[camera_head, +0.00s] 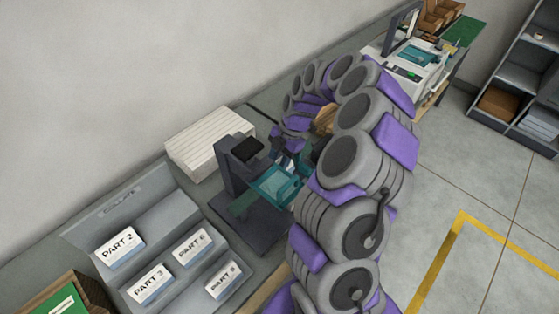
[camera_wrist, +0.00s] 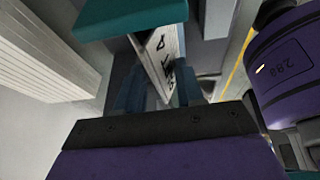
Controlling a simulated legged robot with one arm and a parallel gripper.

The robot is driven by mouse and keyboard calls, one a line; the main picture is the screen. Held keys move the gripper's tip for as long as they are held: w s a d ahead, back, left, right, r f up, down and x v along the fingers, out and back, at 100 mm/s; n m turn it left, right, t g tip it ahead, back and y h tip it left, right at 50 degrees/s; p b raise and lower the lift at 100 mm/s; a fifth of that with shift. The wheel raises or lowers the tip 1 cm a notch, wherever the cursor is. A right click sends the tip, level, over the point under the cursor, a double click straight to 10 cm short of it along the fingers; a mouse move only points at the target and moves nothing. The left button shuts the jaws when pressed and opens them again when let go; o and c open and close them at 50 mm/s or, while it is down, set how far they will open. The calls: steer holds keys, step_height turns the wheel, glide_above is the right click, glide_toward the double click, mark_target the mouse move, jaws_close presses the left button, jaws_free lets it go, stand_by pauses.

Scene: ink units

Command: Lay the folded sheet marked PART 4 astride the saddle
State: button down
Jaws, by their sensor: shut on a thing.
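The folded sheet (camera_wrist: 166,58), white with dark lettering and a partly readable 4, is pinched between the fingers of my gripper (camera_wrist: 160,88). It stands edge-on and tilted in the wrist view. A teal piece (camera_wrist: 130,14) lies just beyond the sheet's far end; whether they touch is unclear. In the head view my gripper (camera_head: 287,150) is over the dark stapler-like unit (camera_head: 238,165), close to its teal saddle plate (camera_head: 274,187). The arm partly covers the saddle there, and the sheet cannot be made out in that view.
A grey collating tray (camera_head: 118,205) holds several cards, including PART 2 (camera_head: 118,244) and PART 6 (camera_head: 193,246). A white ribbed stack (camera_head: 210,142) stands behind the unit by the wall. A white machine (camera_head: 412,68) is further along the bench. Shelves (camera_head: 520,75) stand right.

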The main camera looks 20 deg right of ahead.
steer(key=c, duration=0.6)
jaws_free()
steer(key=shift+d, duration=0.15)
steer(key=shift+r+p, duration=0.3)
steer(key=shift+r, duration=3.7)
